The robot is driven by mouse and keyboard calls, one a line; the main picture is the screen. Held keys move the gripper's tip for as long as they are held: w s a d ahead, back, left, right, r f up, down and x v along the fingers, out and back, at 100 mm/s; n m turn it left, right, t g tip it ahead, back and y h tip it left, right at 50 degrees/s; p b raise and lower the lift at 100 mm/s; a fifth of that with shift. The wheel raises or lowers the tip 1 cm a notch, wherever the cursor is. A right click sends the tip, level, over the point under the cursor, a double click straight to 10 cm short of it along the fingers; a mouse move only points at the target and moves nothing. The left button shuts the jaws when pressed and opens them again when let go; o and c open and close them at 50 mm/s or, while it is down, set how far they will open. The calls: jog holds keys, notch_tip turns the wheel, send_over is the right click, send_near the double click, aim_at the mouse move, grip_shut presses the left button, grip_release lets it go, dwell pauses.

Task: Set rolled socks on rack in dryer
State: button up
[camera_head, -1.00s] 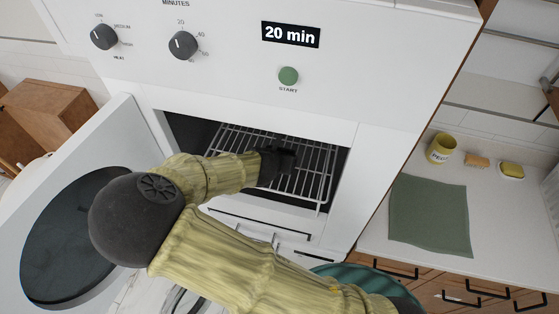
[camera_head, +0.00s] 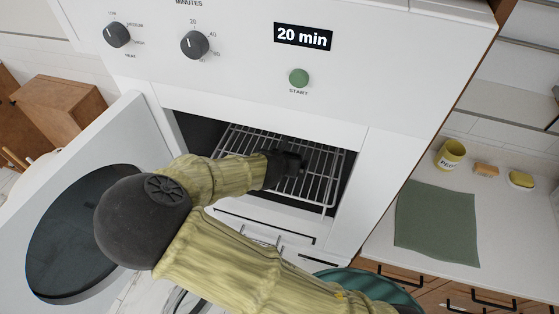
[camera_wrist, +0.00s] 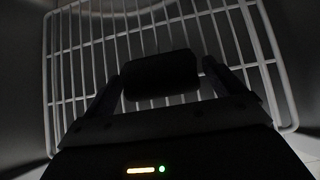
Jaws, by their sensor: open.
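The white dryer (camera_head: 378,150) has its round-windowed door (camera_head: 133,118) open at the left. A white wire rack (camera_head: 322,180) is inside the opening. It fills much of the wrist view (camera_wrist: 85,58). My gripper (camera_head: 288,166) is inside the dryer, over the rack. In the wrist view, a dark roll, apparently the rolled socks (camera_wrist: 161,75), lies across the rack between my gripper's (camera_wrist: 162,82) two spread fingers. The right finger shows a gap from the roll; contact on the left is too dark to tell. In the head view, the roll cannot be told apart from the dark gripper.
The dryer's side walls and upper edge closely surround my arm. A teal round thing (camera_head: 375,285) is below the dryer.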

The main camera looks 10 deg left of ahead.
jog(key=b+v, duration=0.2)
jog(key=v, duration=0.9)
jog(key=shift+s+r, duration=0.2)
jog(key=shift+s, duration=0.1)
jog(key=shift+w+d, duration=0.1)
